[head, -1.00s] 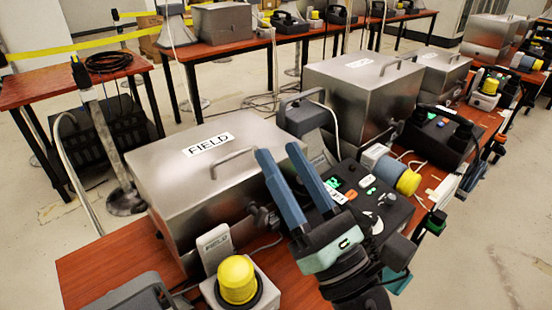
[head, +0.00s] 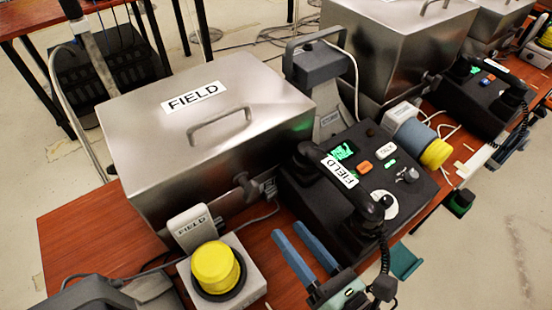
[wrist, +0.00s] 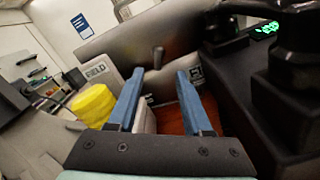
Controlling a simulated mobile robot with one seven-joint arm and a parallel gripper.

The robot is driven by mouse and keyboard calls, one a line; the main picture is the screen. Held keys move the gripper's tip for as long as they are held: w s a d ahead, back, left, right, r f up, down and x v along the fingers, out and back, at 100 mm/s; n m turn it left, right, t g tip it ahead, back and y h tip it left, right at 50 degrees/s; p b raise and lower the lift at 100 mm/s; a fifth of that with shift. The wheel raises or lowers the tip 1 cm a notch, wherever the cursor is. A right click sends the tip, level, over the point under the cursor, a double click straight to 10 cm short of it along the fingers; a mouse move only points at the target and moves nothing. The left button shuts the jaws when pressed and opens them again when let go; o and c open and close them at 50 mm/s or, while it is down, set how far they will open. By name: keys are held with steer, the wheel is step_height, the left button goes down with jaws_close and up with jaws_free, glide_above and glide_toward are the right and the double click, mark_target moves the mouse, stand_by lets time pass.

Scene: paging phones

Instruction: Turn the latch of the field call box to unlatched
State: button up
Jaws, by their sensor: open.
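The field call box is a brushed metal box (head: 150,135) with a FIELD label and a lid handle, lid closed, at left centre in the head view. Its latch (head: 245,185) is a dark knob on the front face, near the right end. In the wrist view, the latch (wrist: 158,57) stands ahead, just beyond and between the fingertips. My gripper (head: 288,231) is open and empty, its blue fingers pointing at the box front, below and right of the latch in the picture. The fingers also show in the wrist view (wrist: 160,72), apart from the latch.
A black FIELD phone (head: 345,195) with a handset stands close right of my gripper. A yellow button on a grey base (head: 215,268) and a FIELD tag block (head: 190,227) stand to the left. More metal boxes (head: 395,45) line the table behind.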

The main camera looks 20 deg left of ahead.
mark_target(254, 196)
steer(key=x, duration=0.8)
steer(key=f+x, duration=0.1)
steer(key=x, duration=0.3)
steer(key=shift+s+a, duration=0.15)
steer(key=shift+a, duration=0.3)
jaws_close()
